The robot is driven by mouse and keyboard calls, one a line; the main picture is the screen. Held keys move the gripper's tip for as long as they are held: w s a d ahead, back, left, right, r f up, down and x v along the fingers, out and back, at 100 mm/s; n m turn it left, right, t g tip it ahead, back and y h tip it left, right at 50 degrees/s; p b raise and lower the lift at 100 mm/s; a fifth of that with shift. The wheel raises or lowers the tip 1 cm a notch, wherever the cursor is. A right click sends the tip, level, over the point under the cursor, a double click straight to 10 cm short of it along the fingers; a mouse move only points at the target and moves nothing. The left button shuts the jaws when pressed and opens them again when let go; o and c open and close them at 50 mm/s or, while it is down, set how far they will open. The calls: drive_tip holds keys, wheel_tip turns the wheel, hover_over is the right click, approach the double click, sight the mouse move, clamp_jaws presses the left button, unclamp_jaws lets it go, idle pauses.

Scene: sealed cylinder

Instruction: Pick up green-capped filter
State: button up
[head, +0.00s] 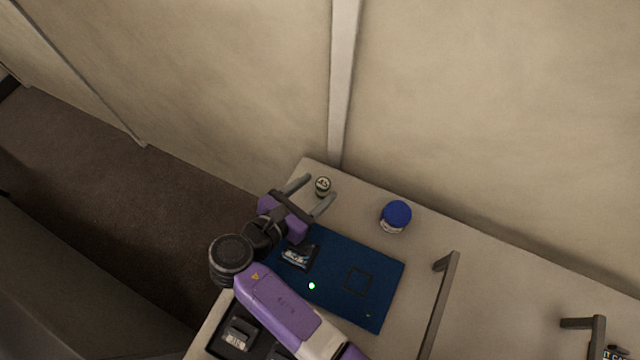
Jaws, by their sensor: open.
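The green-capped filter is most likely the small cylinder (322,187) with a pale, marked top and dark rim; its green is hard to make out at this size. It stands upright near the far left corner of the tabletop. My gripper (311,193) is open, with one finger to the left of the cylinder and the other just below right of it. The cylinder lies between or just beyond the fingertips; I cannot tell the height difference. No contact is clear.
A blue-lidded jar (396,216) stands right of the cylinder. A blue mat (385,283) holds a small dark packet (299,256). A dark tray (232,335) lies at lower left. A grey upright handle (440,300) stands right of the mat. The wall is close behind the table.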

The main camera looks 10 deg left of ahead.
sight(328, 180)
drive_tip(key=shift+x, duration=3.15)
clamp_jaws()
